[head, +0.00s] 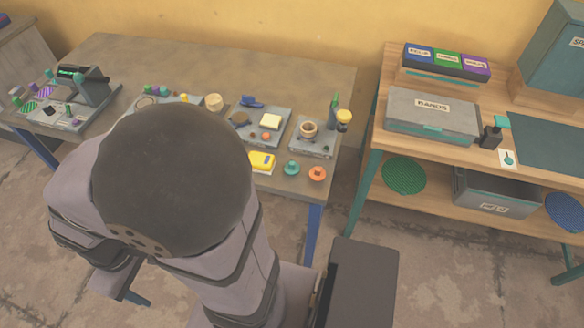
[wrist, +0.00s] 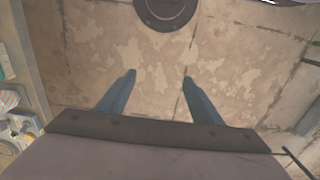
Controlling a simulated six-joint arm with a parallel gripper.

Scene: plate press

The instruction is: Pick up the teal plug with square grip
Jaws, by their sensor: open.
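A small teal plug (head: 291,168) stands on the wooden table near its front right edge, just left of an orange plug (head: 317,173). It is too small to tell whether its grip is square. My gripper (wrist: 157,78) is open and empty in the wrist view, its two fingers apart above the bare floor, away from the teal plug. In the head view my arm hides the gripper and the table's front middle.
A yellow block (head: 262,160) lies left of the teal plug. Grey trays (head: 309,148) with small items stand behind. A press (head: 88,85) is at the left. A wooden bench (head: 375,150) with a grey box (head: 432,115) is at the right, across a gap.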

